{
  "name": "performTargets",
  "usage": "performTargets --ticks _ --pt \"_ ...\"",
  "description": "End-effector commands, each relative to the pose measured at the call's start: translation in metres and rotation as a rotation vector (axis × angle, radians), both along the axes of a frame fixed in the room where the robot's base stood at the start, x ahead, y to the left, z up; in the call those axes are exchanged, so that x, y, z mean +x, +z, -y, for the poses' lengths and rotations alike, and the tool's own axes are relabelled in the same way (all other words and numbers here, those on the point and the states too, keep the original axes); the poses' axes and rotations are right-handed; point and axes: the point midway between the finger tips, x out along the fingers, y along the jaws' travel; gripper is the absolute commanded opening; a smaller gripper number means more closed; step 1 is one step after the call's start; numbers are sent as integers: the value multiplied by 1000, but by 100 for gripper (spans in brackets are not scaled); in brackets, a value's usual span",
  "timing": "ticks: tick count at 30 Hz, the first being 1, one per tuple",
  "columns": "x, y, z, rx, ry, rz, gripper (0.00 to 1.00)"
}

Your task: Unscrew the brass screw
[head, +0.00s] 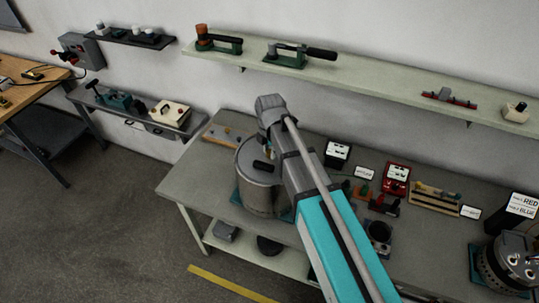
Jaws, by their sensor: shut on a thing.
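My arm reaches up from the lower right across the workbench (180,185). Its grey end stands beside and above a large metal drum (257,195) in the head view. My gripper cannot be made out; the arm's own links hide that area. No brass screw can be picked out. The drum has a flat grey lid with a short black piece on top, and my arm covers its right side. A wooden board (222,132) with small knobs lies behind the drum, but its details are too small to tell.
Right of my arm are a black box (337,153), a red box (396,178), a wooden rack (435,199) and a round device (508,261). A wall shelf (380,73) with clamp-like tools (290,55) runs above. The floor at left is open.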

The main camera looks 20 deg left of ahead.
Motion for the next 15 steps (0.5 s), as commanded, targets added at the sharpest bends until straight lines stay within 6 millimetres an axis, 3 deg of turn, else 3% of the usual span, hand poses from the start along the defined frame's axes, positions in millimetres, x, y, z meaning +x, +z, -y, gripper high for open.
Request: performTargets --ticks 15 --pt "0 0 0 -1 79 1 0"
